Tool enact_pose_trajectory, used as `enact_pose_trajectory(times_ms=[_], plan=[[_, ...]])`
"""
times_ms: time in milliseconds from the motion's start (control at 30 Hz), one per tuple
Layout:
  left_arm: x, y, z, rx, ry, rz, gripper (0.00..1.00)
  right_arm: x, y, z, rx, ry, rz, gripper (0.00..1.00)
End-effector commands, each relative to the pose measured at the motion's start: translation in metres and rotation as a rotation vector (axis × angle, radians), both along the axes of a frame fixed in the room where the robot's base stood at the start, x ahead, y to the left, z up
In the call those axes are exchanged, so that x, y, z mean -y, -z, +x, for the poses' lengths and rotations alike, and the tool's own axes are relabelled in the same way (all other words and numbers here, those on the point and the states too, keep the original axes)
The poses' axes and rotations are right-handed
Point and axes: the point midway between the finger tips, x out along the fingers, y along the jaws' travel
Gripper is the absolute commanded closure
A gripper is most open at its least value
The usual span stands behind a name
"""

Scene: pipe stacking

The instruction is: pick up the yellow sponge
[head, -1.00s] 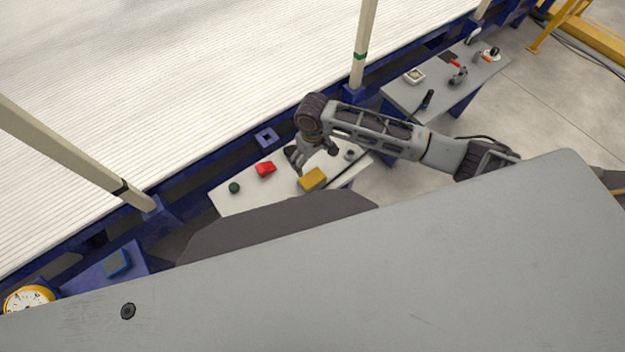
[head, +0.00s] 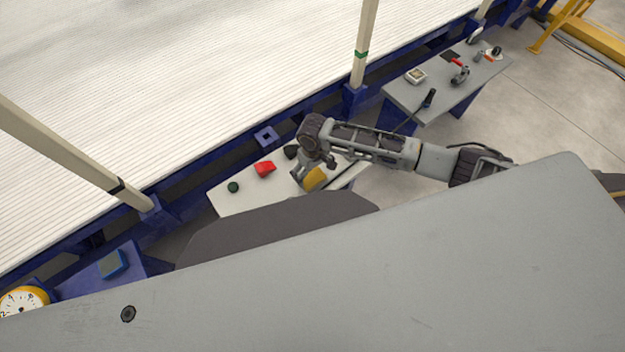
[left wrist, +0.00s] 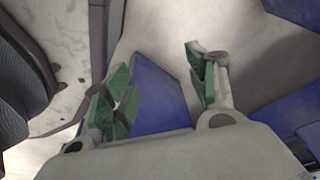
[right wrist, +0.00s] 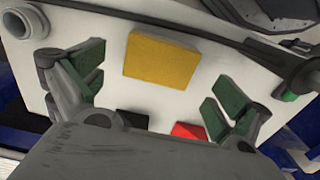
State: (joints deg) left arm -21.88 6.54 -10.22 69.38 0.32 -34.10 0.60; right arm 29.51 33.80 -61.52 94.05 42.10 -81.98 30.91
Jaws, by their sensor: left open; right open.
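The yellow sponge (head: 315,178) lies on a small white table (head: 236,203) in the head view, partly hidden by my right gripper (head: 312,172). In the right wrist view the yellow sponge (right wrist: 161,60) lies flat, ahead of and between the open fingers of my right gripper (right wrist: 154,97). Neither finger appears to touch it. My left gripper (left wrist: 160,90) shows only in its own wrist view. It is open and empty, over the floor and blue structure, with no sponge in that view.
A red object (head: 264,169) and a dark green ball (head: 233,187) lie left of the sponge on the white table. A grey pipe-like piece (right wrist: 22,22) and a dark bar (right wrist: 235,42) lie near the sponge. A grey table (head: 400,92) with tools stands at upper right.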

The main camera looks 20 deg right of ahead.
Motion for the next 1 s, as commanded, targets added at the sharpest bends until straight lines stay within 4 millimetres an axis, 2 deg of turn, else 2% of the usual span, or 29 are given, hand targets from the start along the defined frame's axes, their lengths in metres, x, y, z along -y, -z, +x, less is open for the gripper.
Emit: enact_pose_trajectory(times_ms=[433,567,700,1000], plan=[[0.0,0.001,0.0,-0.005,0.001,0.001,0.42,0.0,0.005,0.0,-0.001,-0.001,0.0,0.0],[0.002,-0.002,0.005,-0.006,0.002,0.001,0.42,-0.001,0.014,0.0,-0.001,-0.001,0.0,0.0],[0.006,-0.016,0.016,-0.004,0.004,-0.003,0.42,-0.001,0.025,0.0,-0.001,0.0,0.0,0.0],[0.016,-0.03,0.023,-0.016,0.006,-0.01,0.42,-0.001,0.047,0.0,-0.001,-0.001,-0.001,0.0]])
